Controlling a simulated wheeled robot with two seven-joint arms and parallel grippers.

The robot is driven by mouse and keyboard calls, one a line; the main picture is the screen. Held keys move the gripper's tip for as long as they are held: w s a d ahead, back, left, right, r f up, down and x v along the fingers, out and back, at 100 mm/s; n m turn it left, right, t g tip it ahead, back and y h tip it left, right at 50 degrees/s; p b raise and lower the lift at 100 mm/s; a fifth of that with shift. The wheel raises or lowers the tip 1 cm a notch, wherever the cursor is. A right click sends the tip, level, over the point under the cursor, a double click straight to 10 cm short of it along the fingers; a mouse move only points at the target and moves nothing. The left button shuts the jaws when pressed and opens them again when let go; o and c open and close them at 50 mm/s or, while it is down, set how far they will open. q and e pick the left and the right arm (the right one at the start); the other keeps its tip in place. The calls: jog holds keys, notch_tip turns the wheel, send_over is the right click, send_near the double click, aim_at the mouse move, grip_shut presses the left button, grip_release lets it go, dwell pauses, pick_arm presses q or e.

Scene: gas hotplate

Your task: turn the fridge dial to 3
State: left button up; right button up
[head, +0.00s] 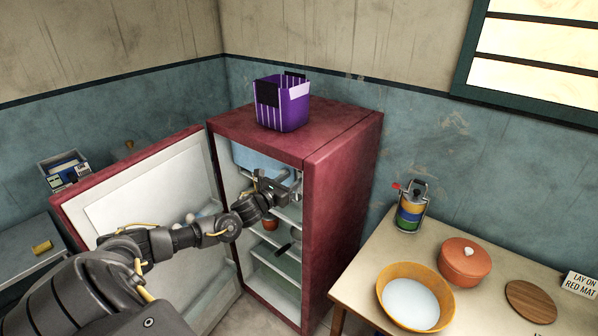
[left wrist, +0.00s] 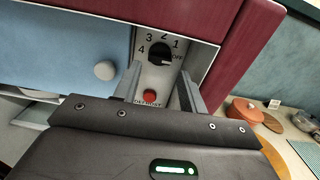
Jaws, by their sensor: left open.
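The red fridge (head: 345,185) stands with its door (head: 150,190) open to the left. The black dial (left wrist: 160,53) is on a pale panel inside the fridge, top right, with 4, 3, 2, 1 and OFF around it. I cannot tell for sure which mark it points at. A red defrost button (left wrist: 149,96) sits below it. My left gripper (head: 281,186) is at the upper fridge opening. In the left wrist view its open fingers (left wrist: 160,86) stand either side of the button, just below the dial, with nothing between them. My right gripper is not in view.
A blue freezer flap (left wrist: 65,45) with a round knob (left wrist: 105,70) is left of the panel. A purple basket (head: 285,105) stands on the fridge. A table on the right holds a yellow bowl (head: 415,295), an orange pot (head: 465,262) and a striped canister (head: 411,208).

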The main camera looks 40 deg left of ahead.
pick_arm(q)
jog(key=shift+w+p, duration=0.5)
jog(key=shift+w, duration=1.7)
jog(key=shift+a, duration=0.1)
jog(key=c, duration=0.7)
